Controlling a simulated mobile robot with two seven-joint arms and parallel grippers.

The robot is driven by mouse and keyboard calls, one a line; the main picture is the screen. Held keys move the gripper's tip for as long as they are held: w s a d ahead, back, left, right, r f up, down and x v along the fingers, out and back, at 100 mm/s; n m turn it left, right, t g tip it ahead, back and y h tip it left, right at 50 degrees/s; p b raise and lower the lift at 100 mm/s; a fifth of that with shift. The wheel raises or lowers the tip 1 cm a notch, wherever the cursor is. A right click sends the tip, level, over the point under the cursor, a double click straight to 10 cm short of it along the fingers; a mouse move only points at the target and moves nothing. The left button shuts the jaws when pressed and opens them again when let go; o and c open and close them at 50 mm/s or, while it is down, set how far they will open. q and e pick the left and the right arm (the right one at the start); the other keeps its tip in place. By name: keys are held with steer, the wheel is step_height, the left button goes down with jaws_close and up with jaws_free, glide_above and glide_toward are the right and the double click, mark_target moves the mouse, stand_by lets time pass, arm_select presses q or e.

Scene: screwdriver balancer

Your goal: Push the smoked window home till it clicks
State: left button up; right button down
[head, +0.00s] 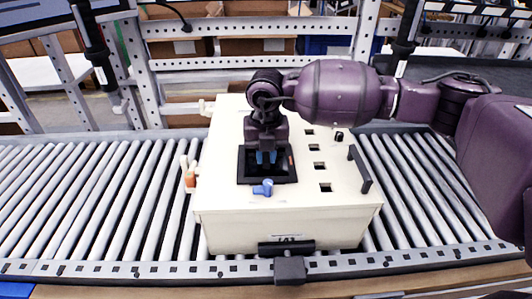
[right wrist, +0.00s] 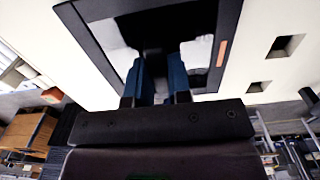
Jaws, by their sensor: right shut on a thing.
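The smoked window (head: 285,175) is a dark, glossy pane in a black square frame on top of a cream box (head: 235,222). It also shows in the right wrist view (right wrist: 108,47), with bright reflections and an orange strip at its right side. My right gripper (head: 265,158) points down over the window, its blue fingers close together at the pane. I cannot tell whether the frame sits flush. My left gripper is not in view.
The box stands on a roller conveyor (head: 90,190) with free rollers on both sides. A blue fitting (head: 263,187) lies just in front of the window. Square holes (head: 319,165) and a black handle (head: 360,168) are to the right. A white and orange fitting (head: 189,177) juts out at left.

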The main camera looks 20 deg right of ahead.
steer(key=shift+f, duration=0.3)
stand_by(0.7)
steer(key=c, duration=1)
jaws_free()
step_height(320, 180, up, 10)
steer(key=shift+f+p, duration=0.1)
steer(key=shift+p, duration=0.5)
steer(key=shift+r, duration=0.55)
